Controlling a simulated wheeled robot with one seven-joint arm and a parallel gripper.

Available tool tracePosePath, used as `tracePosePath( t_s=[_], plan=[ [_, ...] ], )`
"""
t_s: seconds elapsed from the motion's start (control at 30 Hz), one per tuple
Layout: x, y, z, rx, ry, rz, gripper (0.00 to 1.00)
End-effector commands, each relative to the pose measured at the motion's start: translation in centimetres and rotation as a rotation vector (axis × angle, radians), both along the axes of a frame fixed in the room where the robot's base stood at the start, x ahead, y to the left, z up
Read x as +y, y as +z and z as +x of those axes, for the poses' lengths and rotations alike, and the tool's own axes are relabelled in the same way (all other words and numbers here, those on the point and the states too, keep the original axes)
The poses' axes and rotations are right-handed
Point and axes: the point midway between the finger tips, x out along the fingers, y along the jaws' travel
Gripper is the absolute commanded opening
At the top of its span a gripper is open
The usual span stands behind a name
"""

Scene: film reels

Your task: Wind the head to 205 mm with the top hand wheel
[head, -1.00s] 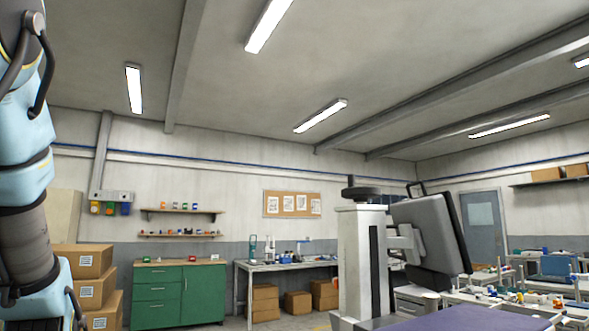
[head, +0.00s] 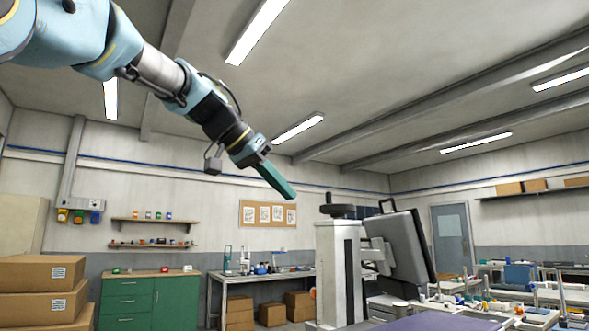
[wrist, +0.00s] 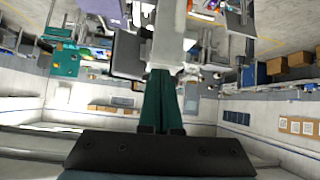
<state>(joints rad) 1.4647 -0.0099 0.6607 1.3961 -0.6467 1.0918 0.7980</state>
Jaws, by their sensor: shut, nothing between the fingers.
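The dark top hand wheel (head: 344,211) lies flat on top of a pale upright column (head: 330,262) in the head view, with a small knob standing at its left edge. The head (head: 401,247), a grey box with a black handle, is carried on the column's right side. No scale figure can be read. My gripper (head: 291,194) is shut and empty, its green fingers pointing down and right, apart from the wheel, to its upper left in the picture. In the wrist view the green fingers (wrist: 160,85) are together; I cannot make out the wheel there.
A purple surface (head: 430,322) lies in front of the column. Cardboard boxes (head: 42,289) are stacked at the left, beside a green cabinet (head: 150,300). A workbench (head: 262,276) stands behind. The air around the wheel's top looks clear.

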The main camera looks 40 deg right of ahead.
Motion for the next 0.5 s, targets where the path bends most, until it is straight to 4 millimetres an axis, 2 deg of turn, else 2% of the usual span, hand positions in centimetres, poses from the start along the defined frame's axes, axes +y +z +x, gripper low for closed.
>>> tracePosePath(
  t_s=[0.03, 0.1, 0.2, 0.37, 0.5],
  plan=[
    [-0.6, 1.4, -1.3, -0.016, -0.042, -0.022, 0.00],
    [-0.9, 2.7, -2.4, -0.033, -0.081, -0.042, 0.00],
    [-1.3, 3.5, -3.2, -0.043, -0.109, -0.056, 0.00],
    [-2.5, 2.5, -2.8, -0.044, -0.112, -0.055, 0.00],
    [-4.5, 0.8, -2.1, -0.043, -0.112, -0.052, 0.00]
  ],
)
